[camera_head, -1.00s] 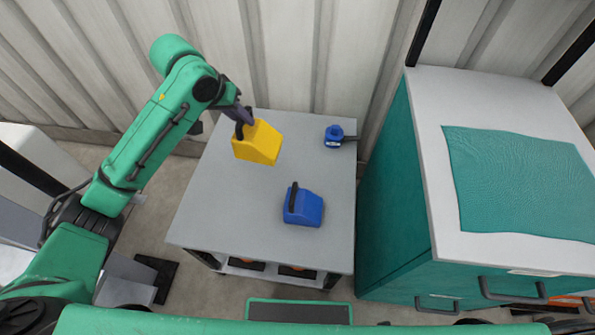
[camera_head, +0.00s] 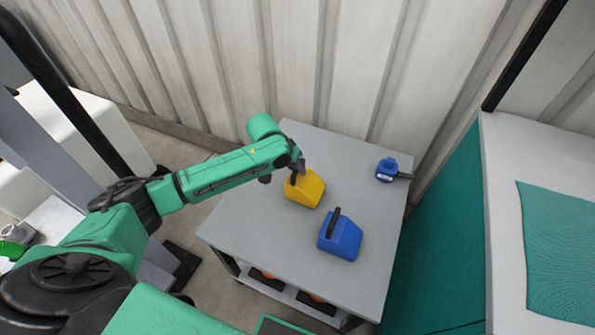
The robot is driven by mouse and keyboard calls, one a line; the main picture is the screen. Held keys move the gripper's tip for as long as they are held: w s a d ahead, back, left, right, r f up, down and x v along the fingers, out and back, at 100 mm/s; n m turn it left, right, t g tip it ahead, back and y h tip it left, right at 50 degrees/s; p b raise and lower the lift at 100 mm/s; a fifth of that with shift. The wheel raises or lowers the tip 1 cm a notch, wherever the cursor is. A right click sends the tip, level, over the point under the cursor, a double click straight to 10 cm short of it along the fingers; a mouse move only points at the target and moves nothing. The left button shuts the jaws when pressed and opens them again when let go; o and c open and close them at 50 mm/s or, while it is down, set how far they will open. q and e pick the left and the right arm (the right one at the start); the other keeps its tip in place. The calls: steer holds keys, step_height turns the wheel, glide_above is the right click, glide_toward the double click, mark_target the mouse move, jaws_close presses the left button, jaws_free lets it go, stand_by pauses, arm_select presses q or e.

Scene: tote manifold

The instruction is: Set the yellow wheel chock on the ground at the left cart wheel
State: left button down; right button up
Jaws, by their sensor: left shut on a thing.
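The yellow wheel chock (camera_head: 308,190) is a wedge-shaped block with a dark handle. My left gripper (camera_head: 296,174) is shut on it at its top, over the grey tabletop; I cannot tell whether the chock touches the surface. A blue chock (camera_head: 341,238) with a black handle sits on the tabletop, in front and to the right of the yellow one. No cart wheel shows clearly. My right gripper is not in view.
The grey table (camera_head: 270,250) has a lower shelf with dark and orange things. A small blue object with a dark handle (camera_head: 386,169) lies at its back right. A teal cabinet (camera_head: 445,240) stands right, a ribbed wall (camera_head: 330,60) behind. Floor shows left of the table.

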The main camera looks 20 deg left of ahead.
arm_select(q)
steer(key=shift+f, duration=0.4)
steer(key=c, duration=0.8)
jaws_free()
steer(key=shift+c, duration=0.2)
steer(key=shift+r, duration=0.15)
